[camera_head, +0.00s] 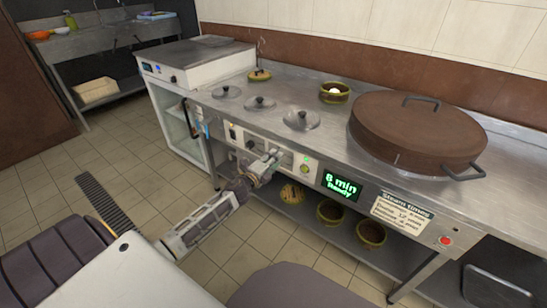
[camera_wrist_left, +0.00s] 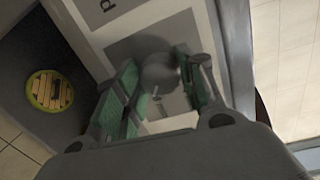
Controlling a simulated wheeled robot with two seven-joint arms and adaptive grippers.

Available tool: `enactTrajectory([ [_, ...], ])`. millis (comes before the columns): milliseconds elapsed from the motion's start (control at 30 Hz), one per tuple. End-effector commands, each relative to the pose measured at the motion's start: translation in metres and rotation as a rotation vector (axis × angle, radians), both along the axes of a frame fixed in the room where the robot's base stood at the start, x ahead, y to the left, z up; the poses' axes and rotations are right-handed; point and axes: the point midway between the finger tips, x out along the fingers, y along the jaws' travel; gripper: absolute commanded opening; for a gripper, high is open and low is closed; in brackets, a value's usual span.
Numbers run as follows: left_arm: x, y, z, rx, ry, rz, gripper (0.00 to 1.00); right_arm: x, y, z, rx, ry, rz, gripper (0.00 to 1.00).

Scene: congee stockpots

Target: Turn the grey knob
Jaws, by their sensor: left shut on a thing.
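The grey knob (camera_wrist_left: 160,74) is round and sits on the front control panel of the steel counter. In the left wrist view it lies between the two green-padded fingers of my left gripper (camera_wrist_left: 162,85), which is shut on it. In the head view my left gripper (camera_head: 268,160) is at the panel, and its fingers hide the knob. The knob's angle cannot be read clearly. My right gripper is not in view.
The counter (camera_head: 285,85) holds several metal lids, a small bowl (camera_head: 334,92) and a large brown lidded pot (camera_head: 418,130). A green display (camera_head: 341,186) reads "8 min Ready". Several bowls stand on the shelf below. The tiled floor at left is clear.

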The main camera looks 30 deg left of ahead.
Motion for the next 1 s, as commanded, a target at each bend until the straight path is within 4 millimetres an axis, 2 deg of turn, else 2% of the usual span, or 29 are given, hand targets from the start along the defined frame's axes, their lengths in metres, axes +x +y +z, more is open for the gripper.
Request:
enactTrajectory([
  [100,0.000,0.001,0.001,-0.046,0.004,0.002,0.15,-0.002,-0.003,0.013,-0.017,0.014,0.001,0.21],
  [367,0.000,0.001,0.001,-0.132,0.011,0.002,0.15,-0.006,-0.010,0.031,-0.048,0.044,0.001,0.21],
  [667,0.000,0.001,0.001,-0.239,0.020,0.003,0.15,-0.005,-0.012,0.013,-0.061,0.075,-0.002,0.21],
  [1000,0.000,0.002,0.003,-0.441,0.036,0.003,0.15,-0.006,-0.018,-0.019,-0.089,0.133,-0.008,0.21],
])
